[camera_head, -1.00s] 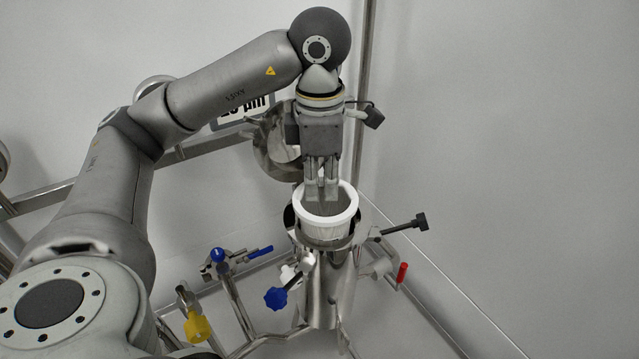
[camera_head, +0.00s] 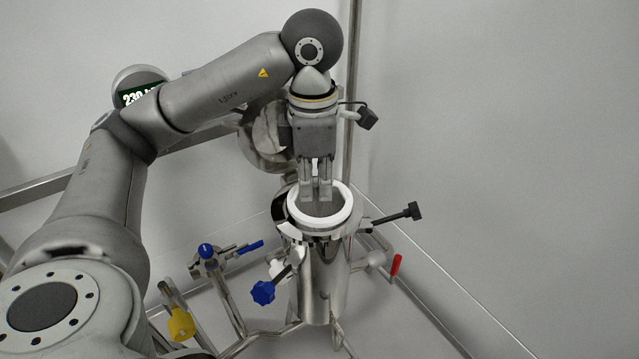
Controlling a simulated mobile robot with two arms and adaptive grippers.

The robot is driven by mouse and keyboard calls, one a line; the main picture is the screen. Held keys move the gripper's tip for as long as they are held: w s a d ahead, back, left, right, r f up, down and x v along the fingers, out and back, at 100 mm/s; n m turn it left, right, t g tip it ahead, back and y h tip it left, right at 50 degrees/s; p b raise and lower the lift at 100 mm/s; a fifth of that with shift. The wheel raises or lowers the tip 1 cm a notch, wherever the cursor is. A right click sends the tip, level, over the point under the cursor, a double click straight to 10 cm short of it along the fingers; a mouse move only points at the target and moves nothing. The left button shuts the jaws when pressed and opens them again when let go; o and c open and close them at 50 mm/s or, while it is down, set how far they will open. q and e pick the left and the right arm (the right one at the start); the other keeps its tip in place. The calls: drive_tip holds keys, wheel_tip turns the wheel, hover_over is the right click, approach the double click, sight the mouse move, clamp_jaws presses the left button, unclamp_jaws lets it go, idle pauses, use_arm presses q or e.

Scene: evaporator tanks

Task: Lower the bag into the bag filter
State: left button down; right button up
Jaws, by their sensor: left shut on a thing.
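The bag shows as a white ring (camera_head: 341,214) with a grey mesh inside, at the mouth of the filter housing. The bag filter (camera_head: 326,275) is an upright shiny steel cylinder, open at the top. The ring sits at or just above its rim, and its body below is hidden in the housing. My left gripper (camera_head: 317,197) points straight down and is shut on the far side of the bag's ring; the fingertips cover the exact contact. My right gripper is not in view.
A round steel lid (camera_head: 262,140) stands open behind the housing. A blue knob (camera_head: 263,292) and a black-ended bolt (camera_head: 413,211) stick out beside the rim. Blue, yellow (camera_head: 181,325) and red (camera_head: 396,265) valve handles sit on pipes around it. A lit gauge (camera_head: 139,92) is behind my arm.

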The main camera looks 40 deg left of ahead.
use_arm(q)
drive_tip(key=shift+a+f+b, duration=0.15)
drive_tip(key=shift+f+b, duration=0.2)
drive_tip(key=shift+f, duration=0.25)
drive_tip(key=shift+a+r+p, duration=0.2)
drive_tip(key=shift+r+p, duration=0.6)
drive_tip(key=shift+r, duration=0.15)
drive_tip(key=shift+d+r, duration=0.1)
drive_tip(key=shift+r, duration=0.05)
drive_tip(key=shift+s, duration=0.2)
